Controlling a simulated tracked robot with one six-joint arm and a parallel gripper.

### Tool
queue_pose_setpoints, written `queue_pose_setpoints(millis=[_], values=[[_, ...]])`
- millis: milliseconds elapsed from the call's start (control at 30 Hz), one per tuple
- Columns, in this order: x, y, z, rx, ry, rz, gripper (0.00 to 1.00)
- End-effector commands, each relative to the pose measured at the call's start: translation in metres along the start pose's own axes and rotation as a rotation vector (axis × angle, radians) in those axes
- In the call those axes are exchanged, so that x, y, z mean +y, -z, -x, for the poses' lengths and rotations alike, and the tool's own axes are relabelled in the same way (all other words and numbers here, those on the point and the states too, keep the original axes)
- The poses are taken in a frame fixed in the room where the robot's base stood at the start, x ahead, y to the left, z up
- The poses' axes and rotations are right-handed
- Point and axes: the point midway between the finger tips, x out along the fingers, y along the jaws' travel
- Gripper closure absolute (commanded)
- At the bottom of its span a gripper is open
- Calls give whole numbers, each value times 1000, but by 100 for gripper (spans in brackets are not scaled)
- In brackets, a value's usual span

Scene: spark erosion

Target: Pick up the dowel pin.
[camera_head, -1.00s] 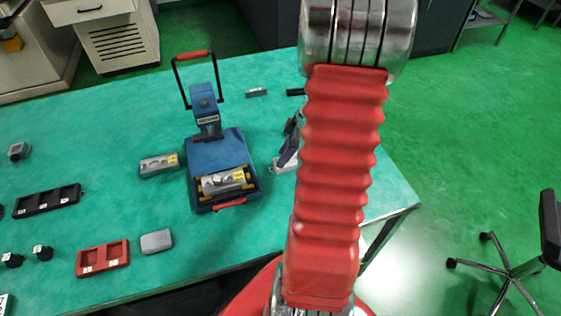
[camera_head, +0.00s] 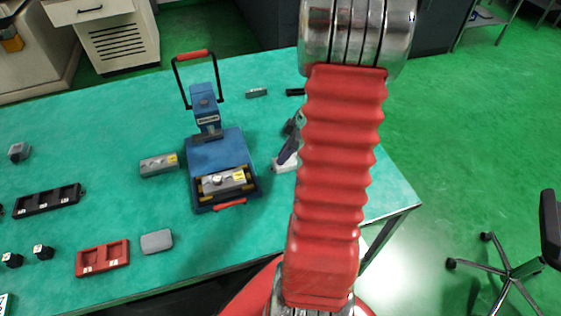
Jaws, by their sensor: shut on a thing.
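My gripper and its fingertips cannot be made out. My red ribbed arm covers the right middle of the view and hides what lies behind it. I cannot pick out the dowel pin. A dark shape (camera_head: 288,146) sticks out at the left edge of my arm, above a small pale block (camera_head: 284,164) on the green table. I cannot tell what the dark shape is.
A blue device (camera_head: 218,150) with an upright handle holds a grey block (camera_head: 223,182). Another grey block (camera_head: 159,165) lies left of it. A red tray (camera_head: 102,258), a grey box (camera_head: 156,241) and a black tray (camera_head: 46,201) stand on the green table (camera_head: 110,130).

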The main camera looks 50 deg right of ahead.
Motion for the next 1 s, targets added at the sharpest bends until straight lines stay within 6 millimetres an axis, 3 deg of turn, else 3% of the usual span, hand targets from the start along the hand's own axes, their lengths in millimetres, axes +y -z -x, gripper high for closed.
queue_pose_setpoints(millis=[567, 767, 1000], values=[[0, 2, 4, 0, -1, 1, 100], [1, 10, 23, 0, -4, 3, 100], [1, 26, 62, 0, -5, 4, 100]])
